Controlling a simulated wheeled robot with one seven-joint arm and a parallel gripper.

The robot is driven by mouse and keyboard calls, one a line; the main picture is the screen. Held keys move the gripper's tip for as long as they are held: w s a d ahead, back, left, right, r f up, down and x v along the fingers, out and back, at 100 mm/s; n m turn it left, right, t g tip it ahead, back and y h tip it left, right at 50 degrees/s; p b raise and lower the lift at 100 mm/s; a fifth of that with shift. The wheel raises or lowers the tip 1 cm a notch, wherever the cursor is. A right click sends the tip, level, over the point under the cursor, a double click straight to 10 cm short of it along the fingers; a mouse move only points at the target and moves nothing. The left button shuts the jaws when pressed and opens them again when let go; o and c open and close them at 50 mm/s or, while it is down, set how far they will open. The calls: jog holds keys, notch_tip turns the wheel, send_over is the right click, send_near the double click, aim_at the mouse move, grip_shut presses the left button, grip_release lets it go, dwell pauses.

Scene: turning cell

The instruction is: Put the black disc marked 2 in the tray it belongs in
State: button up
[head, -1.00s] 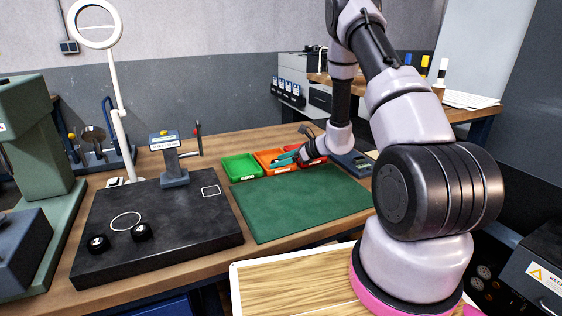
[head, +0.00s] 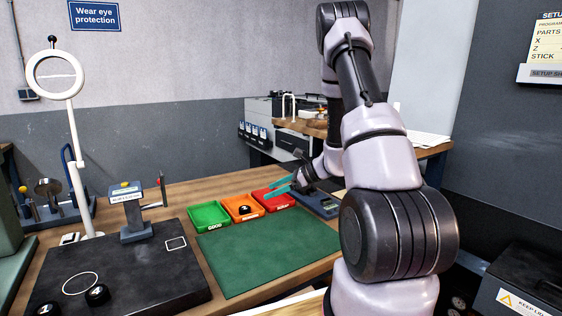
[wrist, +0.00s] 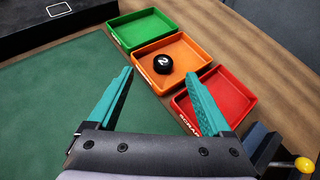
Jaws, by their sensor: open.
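The black disc marked 2 (wrist: 163,64) lies face up inside the orange tray (wrist: 181,41), the middle one of three; in the head view the disc (head: 245,210) shows as a small dark shape there. My gripper (wrist: 159,74) is open and empty, its teal fingers apart and the disc clear of them, beyond the fingertips. In the head view my gripper (head: 268,189) is raised over the trays, by the red one. The green tray (wrist: 144,28), labelled GOOD, and the red tray (wrist: 222,95), labelled SCRAP, are empty. The orange tray's label is hidden or too small to read.
A green mat (head: 268,253) lies clear in front of the trays. On the dark slab (head: 150,275) at left are two more black discs, one of them (head: 97,294) by a white circle, and a gauge stand (head: 133,213). A grey device (head: 318,204) sits right of the red tray.

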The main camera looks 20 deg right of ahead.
jog(key=s+a+r+n+g+h, duration=0.1)
jog(key=s+a+r+n+g, duration=0.15)
jog(key=s+r+n, duration=0.4)
jog(key=s+a+r+n+g+h, duration=0.1)
jog(key=s+a+r+n, duration=0.25)
jog(key=r, duration=0.65)
jog(key=s+d+r+n+t+h, duration=0.1)
jog(key=s+r+n+t+h, duration=0.1)
jog(key=s+r, duration=0.4)
jog(key=s+d+r+n+t+h, duration=0.1)
jog(key=s+r+n+h, duration=0.3)
jog(key=s, duration=0.7)
jog(key=shift+d+r+n+t, duration=0.15)
jog(key=shift+r+n+t, duration=0.6)
jog(key=shift+r+n, duration=0.8)
jog(key=shift+f, duration=0.15)
